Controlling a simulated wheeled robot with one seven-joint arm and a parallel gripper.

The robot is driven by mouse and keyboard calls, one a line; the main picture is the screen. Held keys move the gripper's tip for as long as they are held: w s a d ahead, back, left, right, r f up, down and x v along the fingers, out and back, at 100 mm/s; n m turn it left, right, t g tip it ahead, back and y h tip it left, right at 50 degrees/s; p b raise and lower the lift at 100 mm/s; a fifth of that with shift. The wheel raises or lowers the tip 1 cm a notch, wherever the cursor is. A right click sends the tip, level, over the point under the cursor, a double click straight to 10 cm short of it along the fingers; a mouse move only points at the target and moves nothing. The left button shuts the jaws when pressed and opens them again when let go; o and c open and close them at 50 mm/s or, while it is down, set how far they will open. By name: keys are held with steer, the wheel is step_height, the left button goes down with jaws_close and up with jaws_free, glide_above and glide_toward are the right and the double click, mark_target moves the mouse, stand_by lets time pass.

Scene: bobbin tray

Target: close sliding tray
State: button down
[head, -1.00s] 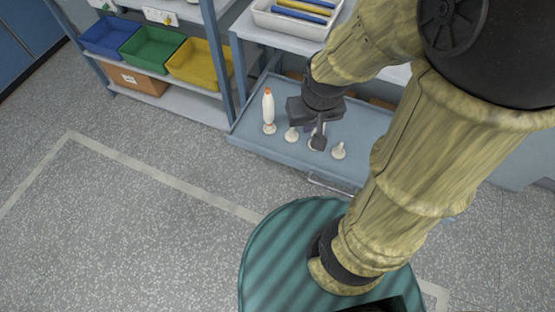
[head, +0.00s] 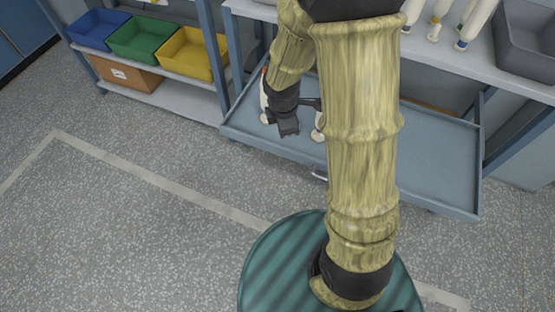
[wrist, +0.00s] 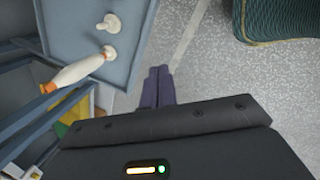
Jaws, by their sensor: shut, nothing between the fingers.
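The blue-grey sliding tray (head: 435,165) stands pulled out from under the bench, its handle (head: 319,174) on the front side, partly hidden by my arm. My gripper is shut and empty, above the tray's left part in the head view. In the wrist view, the closed fingers (wrist: 158,72) are beside the tray's rim (wrist: 139,45), with floor behind them. The bobbin (wrist: 75,72) and pegs (wrist: 108,22) also show there.
The bench top (head: 425,60) above the tray holds several bobbins and a grey bin (head: 525,45). A left shelf carries blue, green and yellow bins (head: 192,55) above a cardboard box (head: 127,74). Speckled floor in front is clear, with a pale line (head: 150,178).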

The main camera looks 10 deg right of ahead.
mark_target(278, 149)
steer(key=w+a+f+n+b, duration=0.2)
steer(key=f+n+b, duration=0.2)
steer(key=f, duration=0.4)
steer(key=w+a+f+n+b, duration=0.2)
steer(key=f+n+b, duration=0.2)
steer(key=f+n, duration=0.3)
steer(key=shift+x, duration=0.85)
steer(key=shift+w+a, duration=0.1)
steer(key=shift+w, duration=0.05)
steer(key=w+d+f+b, duration=0.1)
steer(key=f, duration=0.2)
steer(key=w+d+f+b, duration=0.1)
steer(key=w+f, duration=0.1)
steer(key=f, duration=0.1)
steer(key=w+d+f+b, duration=0.1)
steer(key=w+f+b, duration=0.1)
steer(key=f, duration=0.1)
steer(key=shift+w+d+f, duration=0.15)
steer(key=shift+d+f, duration=0.15)
